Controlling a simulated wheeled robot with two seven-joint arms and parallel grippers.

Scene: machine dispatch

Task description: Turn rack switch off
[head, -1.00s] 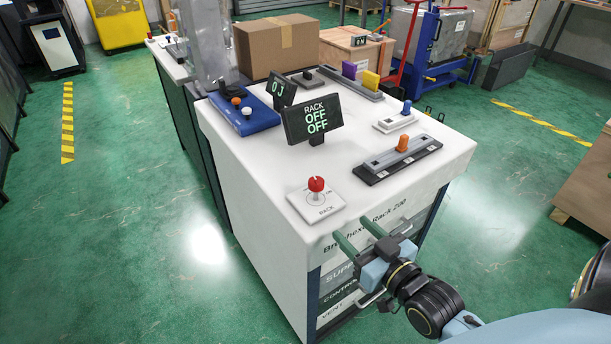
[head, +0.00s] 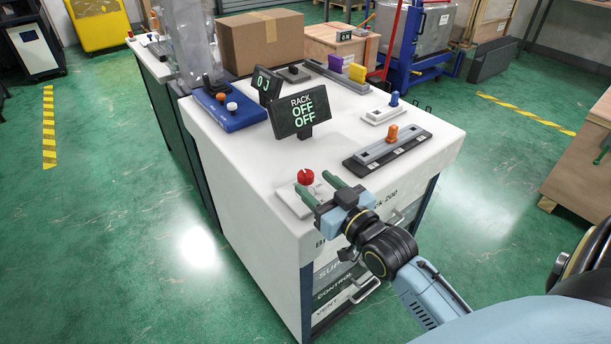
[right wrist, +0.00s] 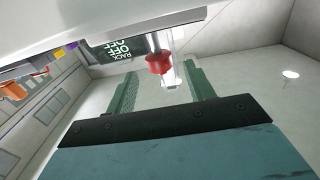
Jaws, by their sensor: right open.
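The rack switch has a red knob (head: 305,177) on a white plate near the front left corner of the white cabinet top. In the right wrist view the red knob (right wrist: 160,63) on its pale stem shows just beyond the fingertips, between their lines. My right gripper (head: 314,186) is open, with two green fingers spread at the front edge of the cabinet top, close to the knob. They partly cover the switch plate. It looks empty in the right wrist view (right wrist: 160,80). The black display (head: 300,115) reads "RACK OFF OFF". My left gripper is not in view.
An orange-knobbed slider (head: 391,133) and a blue-knobbed switch (head: 393,99) sit to the right on the top. A blue control box (head: 232,112) and a cardboard box (head: 260,40) stand farther back. The top between the display and the slider is clear.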

